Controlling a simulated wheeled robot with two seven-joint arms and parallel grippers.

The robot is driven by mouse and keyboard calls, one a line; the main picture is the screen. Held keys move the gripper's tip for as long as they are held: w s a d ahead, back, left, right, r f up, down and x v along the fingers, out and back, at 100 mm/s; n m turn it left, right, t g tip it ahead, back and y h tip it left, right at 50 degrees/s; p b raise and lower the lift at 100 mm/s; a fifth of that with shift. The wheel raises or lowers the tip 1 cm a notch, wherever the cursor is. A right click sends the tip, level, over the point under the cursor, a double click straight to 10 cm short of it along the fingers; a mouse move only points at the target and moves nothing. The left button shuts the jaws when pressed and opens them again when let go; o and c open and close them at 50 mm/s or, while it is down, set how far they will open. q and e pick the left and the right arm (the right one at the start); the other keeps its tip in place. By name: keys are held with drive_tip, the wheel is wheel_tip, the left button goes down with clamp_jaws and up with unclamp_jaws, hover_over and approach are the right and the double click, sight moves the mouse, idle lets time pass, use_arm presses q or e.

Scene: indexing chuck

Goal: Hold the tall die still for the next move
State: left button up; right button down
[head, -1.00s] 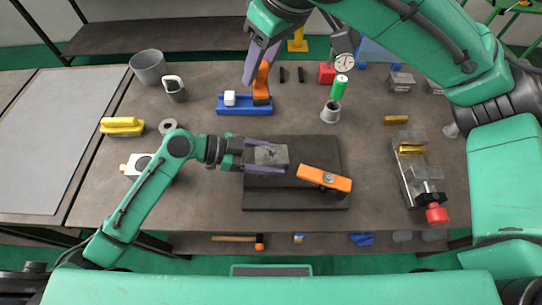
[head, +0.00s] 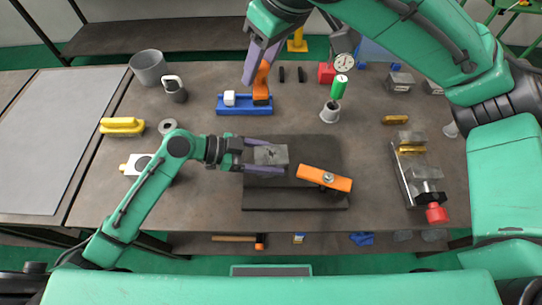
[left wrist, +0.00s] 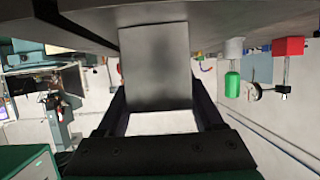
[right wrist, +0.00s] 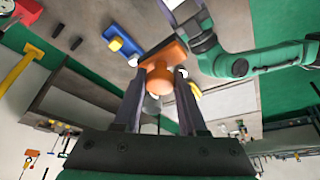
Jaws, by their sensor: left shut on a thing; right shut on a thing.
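The tall die (head: 271,155) is a grey block over the dark plate (head: 300,196) in the head view. My left gripper (head: 266,156) is shut on it, one finger on each side. The die also fills the space between the fingers in the left wrist view (left wrist: 157,65), its far end against or near the dark surface. My right gripper (head: 257,72) points down at the back, shut on an orange handle (head: 262,82) by the blue tray. The handle also shows between its fingers in the right wrist view (right wrist: 160,82). The handle's lower end is partly hidden.
An orange bar with a bolt (head: 325,178) lies over the plate, right of the die. The blue tray (head: 243,111) carries a white block. A grey cup (head: 330,113) with a green piece stands behind. A vise with a red knob (head: 436,213) is at right. The left table is clear.

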drive_tip(key=shift+f, duration=0.1)
idle(0.6)
wheel_tip(320, 180, down, 9)
drive_tip(key=d+n+g+y, duration=0.1)
drive_tip(key=d+n+g, duration=0.15)
drive_tip(key=n, duration=0.65)
hover_over(272, 147)
drive_tip(key=shift+g, duration=0.35)
drive_tip(key=shift+a+f, duration=0.1)
drive_tip(key=shift+f, duration=2.7)
drive_tip(key=shift+f, duration=0.7)
drive_tip(key=shift+s, duration=0.15)
drive_tip(key=shift+s, duration=1.95)
drive_tip(key=shift+f, duration=0.1)
drive_tip(key=shift+w+f, duration=0.2)
drive_tip(key=shift+w, duration=1.85)
